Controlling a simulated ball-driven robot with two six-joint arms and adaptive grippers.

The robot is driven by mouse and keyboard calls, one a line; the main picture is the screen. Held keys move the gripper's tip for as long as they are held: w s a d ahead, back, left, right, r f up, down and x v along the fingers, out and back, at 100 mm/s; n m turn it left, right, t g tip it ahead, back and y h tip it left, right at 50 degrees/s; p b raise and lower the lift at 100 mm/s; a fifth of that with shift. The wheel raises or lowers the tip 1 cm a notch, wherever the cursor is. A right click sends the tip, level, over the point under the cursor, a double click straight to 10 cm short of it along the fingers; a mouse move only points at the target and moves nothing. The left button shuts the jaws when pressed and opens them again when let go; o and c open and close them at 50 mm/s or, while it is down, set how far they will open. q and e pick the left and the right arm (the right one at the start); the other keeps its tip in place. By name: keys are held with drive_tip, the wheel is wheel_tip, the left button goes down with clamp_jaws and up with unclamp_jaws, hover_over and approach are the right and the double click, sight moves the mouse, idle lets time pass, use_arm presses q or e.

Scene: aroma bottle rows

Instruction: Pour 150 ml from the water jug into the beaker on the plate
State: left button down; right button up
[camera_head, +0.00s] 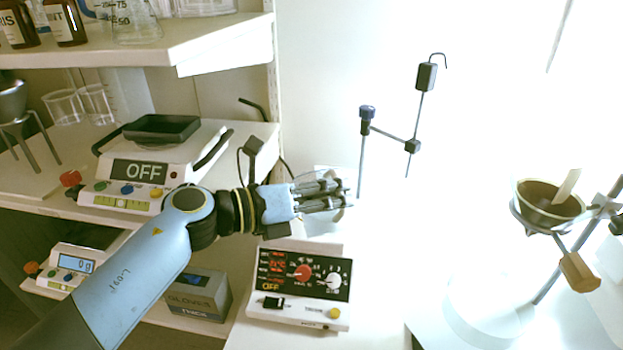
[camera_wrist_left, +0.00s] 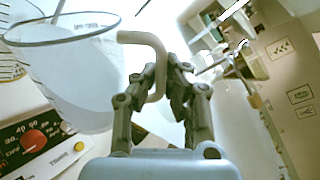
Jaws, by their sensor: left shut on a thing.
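My left gripper (camera_head: 345,194) is shut over the hotplate, to the left of the metal stand. In the left wrist view its fingers (camera_wrist_left: 165,75) close on the beige curved handle (camera_wrist_left: 155,55) of a clear jug (camera_wrist_left: 75,75). The jug is wide-rimmed and its water level cannot be made out. In the head view the jug is washed out and mostly hidden by the gripper. The hotplate (camera_head: 300,285) has red and white dials and reads OFF. A marked glass edge (camera_wrist_left: 10,70) at the far left of the wrist view may be the beaker. My right gripper is not in view.
A thin stand (camera_head: 361,150) with a clamp is behind and right of the gripper. A funnel (camera_head: 547,205) on a ring stand is at the right. A balance (camera_head: 140,172) reading OFF sits on the left shelf; a smaller scale (camera_head: 75,264) reads 0 g. The bright bench is overexposed.

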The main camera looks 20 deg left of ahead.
sight(332, 175)
use_arm(q)
drive_tip(key=shift+w+a+r+n+g+p, duration=0.25)
drive_tip(key=shift+r+n+p, duration=0.35)
drive_tip(key=shift+p, duration=0.8)
drive_tip(key=shift+w+a+r+n+g+p, duration=0.1)
drive_tip(key=shift+w+a+r+n+p, duration=0.25)
drive_tip(key=shift+r+p, duration=0.75)
idle(5.5)
